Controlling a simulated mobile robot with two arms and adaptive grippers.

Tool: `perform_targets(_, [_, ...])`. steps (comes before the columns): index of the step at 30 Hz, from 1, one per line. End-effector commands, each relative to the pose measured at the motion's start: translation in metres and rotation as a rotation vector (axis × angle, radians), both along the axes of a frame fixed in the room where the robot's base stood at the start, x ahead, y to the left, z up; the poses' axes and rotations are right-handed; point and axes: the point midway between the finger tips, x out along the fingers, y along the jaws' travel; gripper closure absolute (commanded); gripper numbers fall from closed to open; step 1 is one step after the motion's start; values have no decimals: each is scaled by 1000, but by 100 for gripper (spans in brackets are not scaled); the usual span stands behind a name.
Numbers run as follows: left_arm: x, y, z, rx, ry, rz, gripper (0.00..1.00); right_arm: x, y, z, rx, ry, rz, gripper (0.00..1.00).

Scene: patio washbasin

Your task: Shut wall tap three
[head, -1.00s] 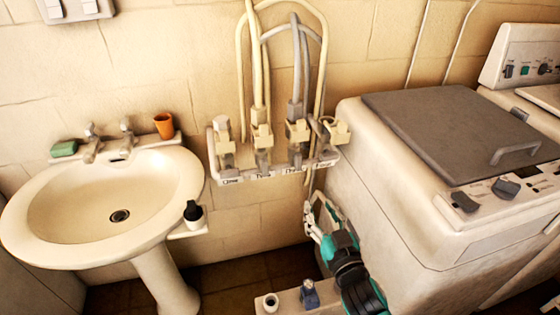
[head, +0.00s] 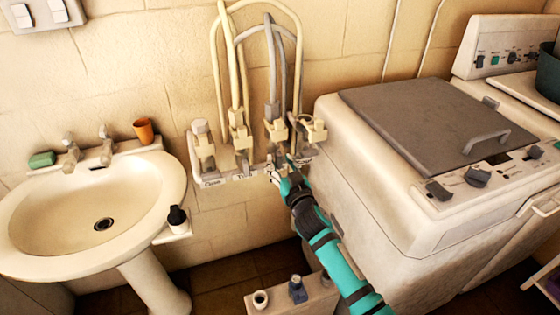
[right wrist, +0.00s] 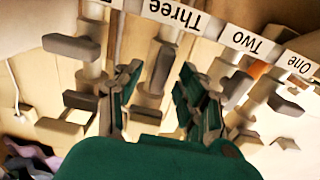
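The wall tap rail (head: 215,182) carries a row of taps with hoses above. Tap three (head: 276,130) is third from the left; my right gripper (head: 280,172) is just below it and hides its lower part. In the right wrist view the "Three" label (right wrist: 172,14) is upside down. Tap three's grey lever (right wrist: 160,70) shows between the two spread fingers of my right gripper (right wrist: 160,98). The gripper is open; I cannot tell if a finger touches the lever. My left gripper is not in view.
Tap two (head: 240,137) and tap four (head: 313,130) stand close on either side. The washing machine (head: 370,190) is right of my right arm. The washbasin (head: 40,215) is at left. A low ledge (head: 310,300) holds small bottles below.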

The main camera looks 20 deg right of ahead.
Motion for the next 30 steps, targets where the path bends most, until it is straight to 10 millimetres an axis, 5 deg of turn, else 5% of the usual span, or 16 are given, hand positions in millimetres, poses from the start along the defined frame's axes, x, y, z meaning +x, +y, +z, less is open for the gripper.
perform_targets(12, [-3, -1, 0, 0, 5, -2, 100, 9, 1, 0, 1, 0, 1, 61])
perform_targets(21, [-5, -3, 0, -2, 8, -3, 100, 9, 1, 0, 1, 0, 1, 100])
perform_targets(30, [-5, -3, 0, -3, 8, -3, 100, 9, 1, 0, 11, 0, 1, 100])
